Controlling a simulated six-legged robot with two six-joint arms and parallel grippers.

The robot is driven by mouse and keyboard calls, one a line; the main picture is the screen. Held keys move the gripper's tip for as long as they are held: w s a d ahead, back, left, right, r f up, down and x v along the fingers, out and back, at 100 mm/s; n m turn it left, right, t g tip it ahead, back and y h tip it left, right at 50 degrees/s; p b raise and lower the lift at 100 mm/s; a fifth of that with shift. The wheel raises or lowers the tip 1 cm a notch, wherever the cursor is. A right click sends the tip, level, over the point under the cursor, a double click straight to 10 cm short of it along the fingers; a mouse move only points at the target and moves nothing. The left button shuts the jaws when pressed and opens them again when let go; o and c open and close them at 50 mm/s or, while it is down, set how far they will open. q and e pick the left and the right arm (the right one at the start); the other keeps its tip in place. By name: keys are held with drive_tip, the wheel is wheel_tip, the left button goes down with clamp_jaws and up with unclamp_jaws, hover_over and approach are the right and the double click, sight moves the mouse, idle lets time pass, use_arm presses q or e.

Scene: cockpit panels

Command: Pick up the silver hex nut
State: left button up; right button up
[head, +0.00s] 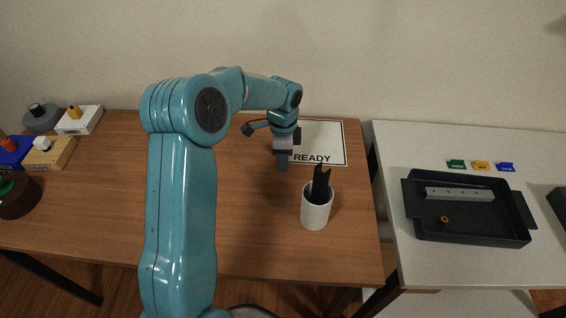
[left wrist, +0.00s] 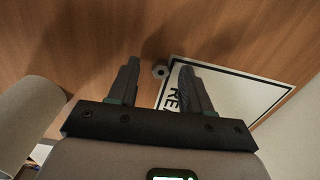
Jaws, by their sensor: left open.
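The silver hex nut (left wrist: 160,71) lies on the brown wooden table (head: 120,240), just beside the edge of the white READY sheet (head: 325,137). It is small and grey in the left wrist view, and I cannot make it out in the head view. My left gripper (head: 282,168) points down over the table near the sheet's left edge. In the left wrist view its two fingers (left wrist: 159,68) are apart, with the nut showing between their tips. The gripper is open and holds nothing. My right gripper is not in view.
A white cup (head: 315,214) with dark upright pieces stands close to the left gripper. A black tray (head: 470,230) on the right table holds a grey bar (head: 460,194) and an orange nut (head: 444,219). Control boxes, including a white one (head: 80,121), stand far left.

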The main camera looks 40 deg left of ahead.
use_arm(q)
drive_tip(key=shift+w+f, duration=0.1)
drive_tip(key=shift+f, duration=0.2)
clamp_jaws()
drive_tip(key=shift+r, duration=0.1)
